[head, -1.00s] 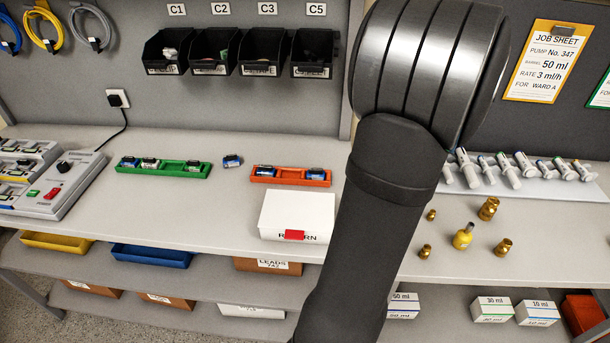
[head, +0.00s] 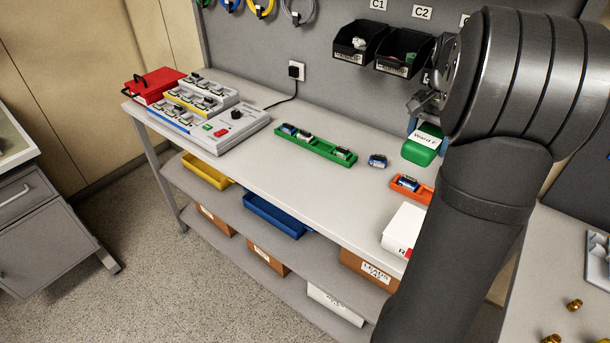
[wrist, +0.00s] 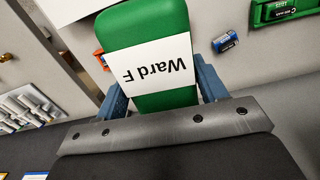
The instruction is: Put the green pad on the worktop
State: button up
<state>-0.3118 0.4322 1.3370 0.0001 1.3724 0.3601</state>
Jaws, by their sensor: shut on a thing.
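The green pad (head: 421,150) carries a white label reading "Ward F" and is in my gripper, above the back of the worktop (head: 355,208). In the wrist view the pad (wrist: 152,98) fills the middle, with a blue finger on each side of it. My gripper (wrist: 160,85) is shut on the pad. In the head view my dark arm hides part of the gripper and the worktop's right side. I cannot tell exactly how high the pad hangs.
A green tray (head: 320,149) with several small batteries, a loose blue battery (head: 377,161) and an orange tray (head: 424,193) are near the pad. A white return box (head: 397,226) stands at the front edge. A grey charger (head: 232,137) is at left. Bare worktop lies between these.

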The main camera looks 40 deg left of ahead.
jog(key=s+a+f, duration=0.1)
jog(key=a, duration=0.5)
jog(key=s+a+f, duration=0.2)
jog(key=a, duration=0.4)
send_over(290, 169)
notch_tip(290, 169, down, 9)
jog(key=shift+d+f, duration=0.1)
jog(key=shift+d, duration=0.05)
jog(key=shift+f, duration=2.1)
jog(key=shift+f, duration=0.1)
jog(key=o, duration=1.2)
jog(key=shift+f, duration=0.1)
